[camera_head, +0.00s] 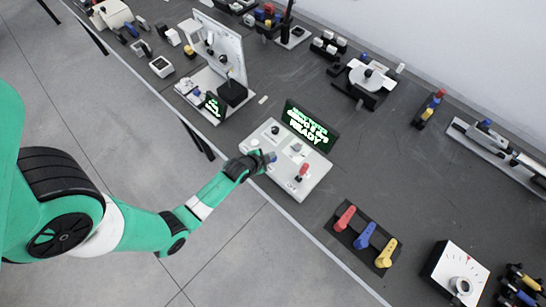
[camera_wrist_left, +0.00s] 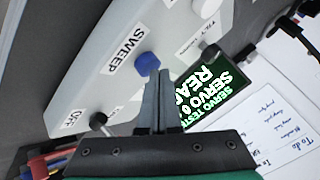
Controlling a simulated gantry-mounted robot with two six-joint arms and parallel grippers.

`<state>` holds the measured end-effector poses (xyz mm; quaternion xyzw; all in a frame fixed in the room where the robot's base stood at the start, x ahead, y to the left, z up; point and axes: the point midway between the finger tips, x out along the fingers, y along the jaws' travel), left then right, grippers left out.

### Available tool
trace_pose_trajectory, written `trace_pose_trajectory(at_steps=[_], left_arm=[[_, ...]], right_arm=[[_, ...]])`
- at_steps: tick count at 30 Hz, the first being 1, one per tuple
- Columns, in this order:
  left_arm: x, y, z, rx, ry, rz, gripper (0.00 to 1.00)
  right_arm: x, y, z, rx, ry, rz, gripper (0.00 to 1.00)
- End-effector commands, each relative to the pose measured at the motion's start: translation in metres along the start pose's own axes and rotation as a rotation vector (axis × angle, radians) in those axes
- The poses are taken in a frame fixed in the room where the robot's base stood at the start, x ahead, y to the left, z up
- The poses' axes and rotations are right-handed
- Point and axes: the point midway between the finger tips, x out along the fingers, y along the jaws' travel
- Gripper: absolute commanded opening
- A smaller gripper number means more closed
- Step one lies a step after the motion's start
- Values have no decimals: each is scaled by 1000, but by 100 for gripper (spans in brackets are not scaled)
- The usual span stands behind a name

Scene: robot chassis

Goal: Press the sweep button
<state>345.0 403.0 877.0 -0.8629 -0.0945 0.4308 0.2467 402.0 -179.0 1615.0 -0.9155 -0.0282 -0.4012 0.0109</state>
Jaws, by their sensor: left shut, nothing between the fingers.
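The sweep button is a blue knob-like button (camera_wrist_left: 147,64) on a white panel, beside the label "SWEEP" in the left wrist view. It belongs to the white control box (camera_head: 311,181) with a dark screen (camera_head: 309,127) reading "READY" in green. My left gripper (camera_head: 262,162) is at the near left side of this box. In the left wrist view its fingers (camera_wrist_left: 156,82) are shut and empty, with the tips at or very close to the blue button; I cannot tell whether they touch. My right gripper is not in view.
A red-topped lever (camera_head: 302,172) stands on the same box. A black switch (camera_wrist_left: 98,120) sits near the "OFF" label. Red, blue and yellow levers (camera_head: 365,237) lie in front on the right. A white upright panel device (camera_head: 218,54) stands behind on the left.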

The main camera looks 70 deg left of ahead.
Motion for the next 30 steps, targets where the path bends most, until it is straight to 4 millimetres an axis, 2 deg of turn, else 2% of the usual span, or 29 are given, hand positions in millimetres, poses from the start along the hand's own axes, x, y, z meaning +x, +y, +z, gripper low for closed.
trace_pose_trajectory(at_steps=[17,30], left_arm=[[5,4,4,0,-1,0,0],[0,0,0,0,-1,1,0]], right_arm=[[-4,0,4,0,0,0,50],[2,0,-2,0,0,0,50]])
